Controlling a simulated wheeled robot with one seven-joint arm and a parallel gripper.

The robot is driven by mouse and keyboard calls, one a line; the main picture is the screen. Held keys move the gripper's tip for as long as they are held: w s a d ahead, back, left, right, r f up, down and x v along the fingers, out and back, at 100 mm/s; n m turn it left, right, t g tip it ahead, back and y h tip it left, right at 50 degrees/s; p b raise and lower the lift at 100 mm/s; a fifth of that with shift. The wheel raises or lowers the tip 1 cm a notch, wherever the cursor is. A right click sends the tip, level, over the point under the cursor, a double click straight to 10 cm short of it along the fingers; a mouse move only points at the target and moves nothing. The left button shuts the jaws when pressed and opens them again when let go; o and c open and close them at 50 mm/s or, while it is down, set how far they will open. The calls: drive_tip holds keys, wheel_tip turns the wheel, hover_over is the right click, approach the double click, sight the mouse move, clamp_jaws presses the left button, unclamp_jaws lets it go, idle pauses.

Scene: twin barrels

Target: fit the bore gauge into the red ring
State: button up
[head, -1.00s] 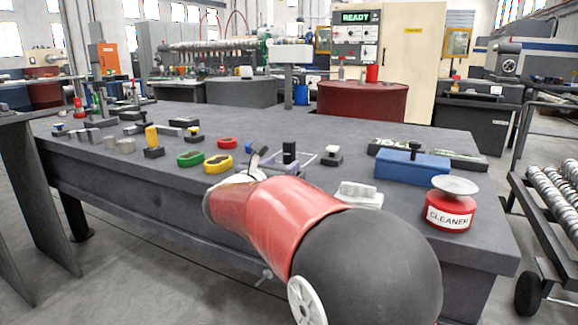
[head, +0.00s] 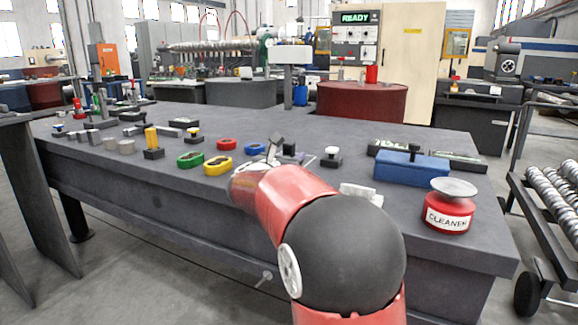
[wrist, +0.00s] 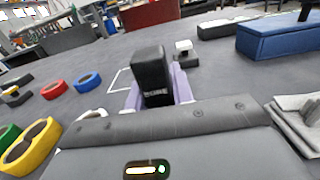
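The red ring (head: 227,145) lies flat on the grey bench, left of my gripper. It also shows at the left of the wrist view (wrist: 53,90). In the head view the black block (head: 290,149) is partly hidden behind my gripper (head: 272,152).
Left of my gripper lie a blue ring (head: 255,149), a yellow two-hole piece (head: 217,166) and a green ring (head: 190,160). A black block with a white knob (head: 331,157) stands behind right. A blue box (head: 411,168) and a red cleaner tin (head: 447,212) are at right.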

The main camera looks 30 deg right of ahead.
clamp_jaws()
drive_tip(key=shift+r, duration=0.15)
